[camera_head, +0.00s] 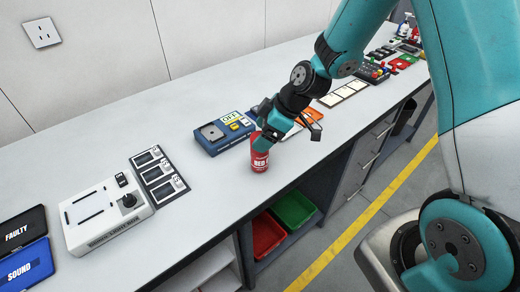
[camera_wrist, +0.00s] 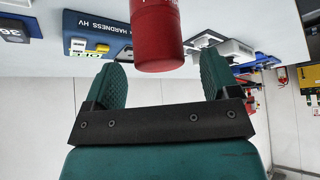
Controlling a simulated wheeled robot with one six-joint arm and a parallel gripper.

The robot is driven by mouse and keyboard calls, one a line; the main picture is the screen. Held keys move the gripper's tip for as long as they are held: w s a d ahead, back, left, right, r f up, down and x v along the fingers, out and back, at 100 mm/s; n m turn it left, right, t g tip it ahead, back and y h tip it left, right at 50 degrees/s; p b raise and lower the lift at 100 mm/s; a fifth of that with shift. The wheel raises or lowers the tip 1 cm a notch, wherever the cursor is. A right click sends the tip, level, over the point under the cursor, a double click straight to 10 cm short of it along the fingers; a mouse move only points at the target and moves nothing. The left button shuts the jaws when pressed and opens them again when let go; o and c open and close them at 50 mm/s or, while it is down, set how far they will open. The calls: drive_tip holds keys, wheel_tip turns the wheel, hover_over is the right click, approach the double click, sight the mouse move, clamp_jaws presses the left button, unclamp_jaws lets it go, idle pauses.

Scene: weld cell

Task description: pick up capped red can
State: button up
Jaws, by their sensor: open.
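The red can (camera_head: 260,162) stands upright on the long grey-white bench near its front edge, with its upper part hidden by my gripper in the head view. My gripper (camera_head: 288,122) is open just above and beside the can. In the wrist view, which looks upside down, the can's rounded red end (camera_wrist: 158,45) shows between the two green fingers of my gripper (camera_wrist: 163,64). There is a gap on each side, and the can looks nearer the left finger. Whether it lies at the fingertips' depth or beyond them, I cannot tell.
A blue hardness tester (camera_head: 222,132) stands on the bench left of the can. Further left are a white box with a black knob (camera_head: 107,213) and dark display panels (camera_head: 158,174). Red (camera_head: 267,234) and green (camera_head: 294,209) bins sit below the bench. Bench around the can's left front is clear.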

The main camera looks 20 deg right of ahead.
drive_tip(key=shift+p+x, duration=0.45)
drive_tip(key=shift+x, duration=1.55)
drive_tip(key=shift+d, duration=0.1)
drive_tip(key=c, duration=1.2)
